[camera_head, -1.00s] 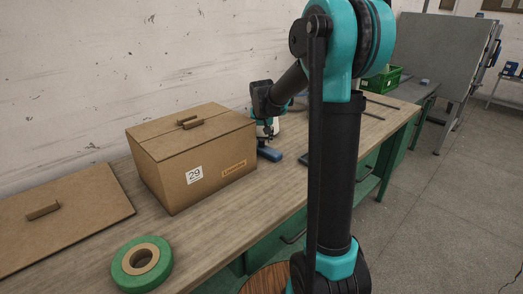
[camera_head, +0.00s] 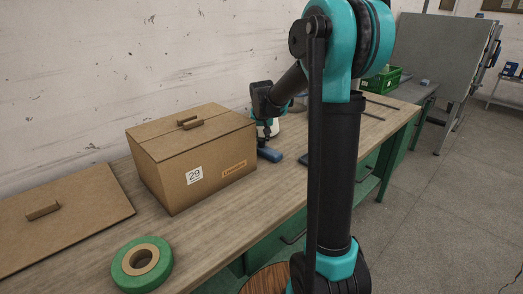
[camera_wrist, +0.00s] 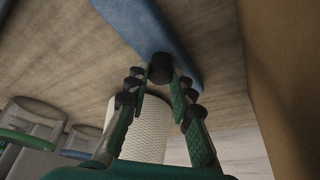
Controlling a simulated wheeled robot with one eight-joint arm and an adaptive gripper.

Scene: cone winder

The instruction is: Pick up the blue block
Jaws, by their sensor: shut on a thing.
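The blue block (camera_head: 269,154) shows in the head view on the wooden bench, close to the right side of the cardboard box. In the wrist view the blue block (camera_wrist: 145,25) fills the upper middle, with a black knob-like part (camera_wrist: 161,68) at its near end. My gripper (camera_wrist: 162,85) has its green-padded fingers closed in on that black part, one on each side. In the head view my gripper is small and partly hidden, just above and behind the block. I cannot tell any gap between the block and the bench.
The cardboard box (camera_head: 190,160) marked 29 stands close beside the block. A white textured cone (camera_wrist: 138,130) is near the fingers. A green tape roll (camera_head: 142,264) and a cardboard lid (camera_head: 65,215) lie at the front left. A green crate (camera_head: 382,83) stands farther back.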

